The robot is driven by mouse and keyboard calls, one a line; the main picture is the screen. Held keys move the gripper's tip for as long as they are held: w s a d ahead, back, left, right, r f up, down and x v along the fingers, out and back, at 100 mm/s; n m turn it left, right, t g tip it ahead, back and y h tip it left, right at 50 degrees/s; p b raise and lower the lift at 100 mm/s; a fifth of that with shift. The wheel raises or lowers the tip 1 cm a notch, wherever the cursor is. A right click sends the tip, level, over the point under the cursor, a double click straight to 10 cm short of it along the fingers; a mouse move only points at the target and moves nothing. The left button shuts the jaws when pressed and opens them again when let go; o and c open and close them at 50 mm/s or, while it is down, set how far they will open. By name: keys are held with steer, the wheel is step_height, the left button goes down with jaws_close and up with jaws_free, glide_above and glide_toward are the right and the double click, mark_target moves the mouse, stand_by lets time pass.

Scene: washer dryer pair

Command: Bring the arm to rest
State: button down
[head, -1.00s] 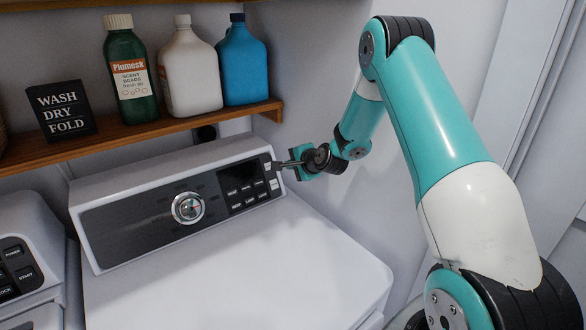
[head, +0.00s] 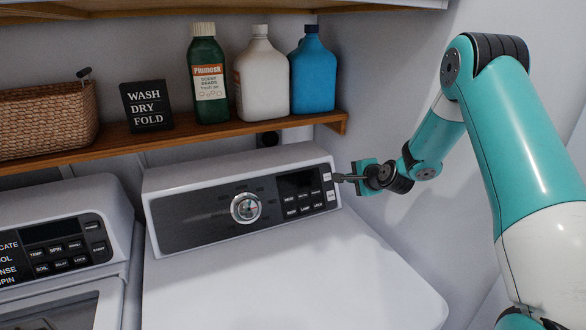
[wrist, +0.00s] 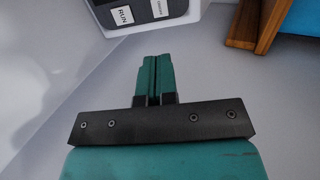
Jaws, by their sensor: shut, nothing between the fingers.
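My gripper (head: 341,178) is at the right end of the dryer's control panel (head: 250,212) in the head view, close to the white buttons there. I cannot tell whether it touches them. In the wrist view my gripper (wrist: 153,62) has its two teal fingers together with nothing between them. A white button marked RUN (wrist: 122,19) shows beyond the fingertips. My arm (head: 520,130) rises from the lower right and bends down to the left toward the panel.
The dryer's white top (head: 290,280) is clear. A wooden shelf (head: 230,130) above holds a green bottle (head: 207,85), a white bottle (head: 262,80), a blue bottle (head: 312,75), a black sign (head: 147,105) and a basket (head: 45,120). A washer panel (head: 60,245) is at left.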

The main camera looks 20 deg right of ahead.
steer(key=s+a+r+n+g+y+b, duration=0.1)
steer(key=s+a+r+n+g+y, duration=0.2)
steer(key=a, duration=0.5)
steer(key=s+a+r+n+g+b, duration=0.1)
steer(key=s+a+r+n, duration=0.2)
steer(key=s+a+n, duration=0.3)
steer(key=s+a+r+n+g+y+b, duration=0.1)
steer(key=s+a+r+n+g+y, duration=0.2)
steer(key=a, duration=0.6)
steer(key=s+a+n+g+h+b, duration=0.1)
steer(key=s+n, duration=0.5)
steer(key=s, duration=0.8)
steer(key=s+a+r+n+g+h+b, duration=0.1)
steer(key=s+a+n+g, duration=0.3)
steer(key=s, duration=0.9)
steer(key=a+n, duration=0.1)
steer(key=n, duration=0.1)
steer(key=shift+s+r+n+b, duration=0.25)
steer(key=shift+s+n+b, duration=0.05)
steer(key=shift+s+b, duration=0.05)
